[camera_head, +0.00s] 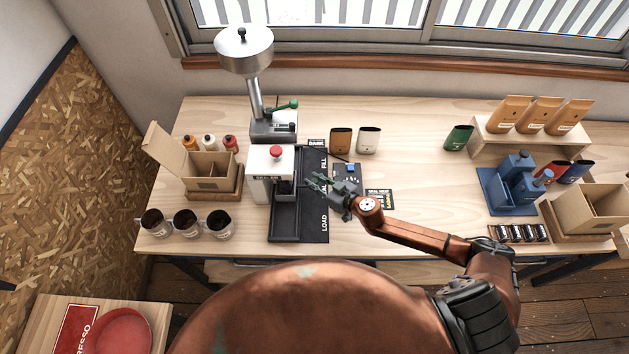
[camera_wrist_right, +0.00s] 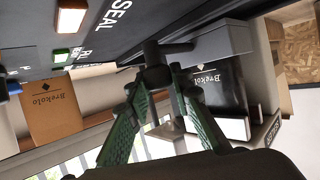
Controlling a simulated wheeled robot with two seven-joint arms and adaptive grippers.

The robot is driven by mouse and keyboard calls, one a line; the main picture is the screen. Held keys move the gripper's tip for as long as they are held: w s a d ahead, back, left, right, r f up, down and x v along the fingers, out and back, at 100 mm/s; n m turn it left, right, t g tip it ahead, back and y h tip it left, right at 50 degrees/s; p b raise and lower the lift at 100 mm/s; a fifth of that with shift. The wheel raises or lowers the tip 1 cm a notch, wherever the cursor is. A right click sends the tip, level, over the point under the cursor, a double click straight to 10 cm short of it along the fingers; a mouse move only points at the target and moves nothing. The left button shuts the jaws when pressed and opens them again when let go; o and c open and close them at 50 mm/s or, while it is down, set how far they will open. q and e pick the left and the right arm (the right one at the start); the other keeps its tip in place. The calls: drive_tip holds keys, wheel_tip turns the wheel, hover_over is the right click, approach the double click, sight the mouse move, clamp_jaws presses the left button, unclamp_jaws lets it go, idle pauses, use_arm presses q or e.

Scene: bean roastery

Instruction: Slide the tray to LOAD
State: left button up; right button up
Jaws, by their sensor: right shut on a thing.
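The black tray track (camera_head: 285,222) runs along the bench beside a black strip (camera_head: 315,232) lettered FILL, SEAL and LOAD from back to front. The white sealer (camera_head: 268,162) with a red knob stands over the track. A black pouch (camera_wrist_right: 215,88) stands upright near the sealer in the wrist view. My right gripper (camera_head: 314,183) is beside the sealer, level with the SEAL lettering. In the wrist view its green fingers (camera_wrist_right: 158,90) close around a dark post (camera_wrist_right: 155,62), apparently the tray's handle. The tray's exact edges are partly hidden by the sealer and fingers. My left gripper is out of view.
Several mugs (camera_head: 185,224) are at the left. The bench front right of the strip is clear below my right arm.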

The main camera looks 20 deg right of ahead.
clamp_jaws()
drive_tip(key=shift+s, duration=0.2)
drive_tip(key=s+a, duration=0.1)
drive_tip(key=s, duration=0.2)
drive_tip(key=s+a+p, duration=0.1)
drive_tip(key=s, duration=0.3)
drive_tip(key=s+a+p, duration=0.1)
drive_tip(key=s, duration=0.3)
drive_tip(key=shift+s+a+f, duration=0.1)
drive_tip(key=shift+s+a, duration=0.3)
drive_tip(key=shift+s, duration=0.35)
drive_tip(key=o, duration=0.6)
unclamp_jaws()
drive_tip(key=shift+s, duration=0.15)
drive_tip(key=shift+o, duration=0.7)
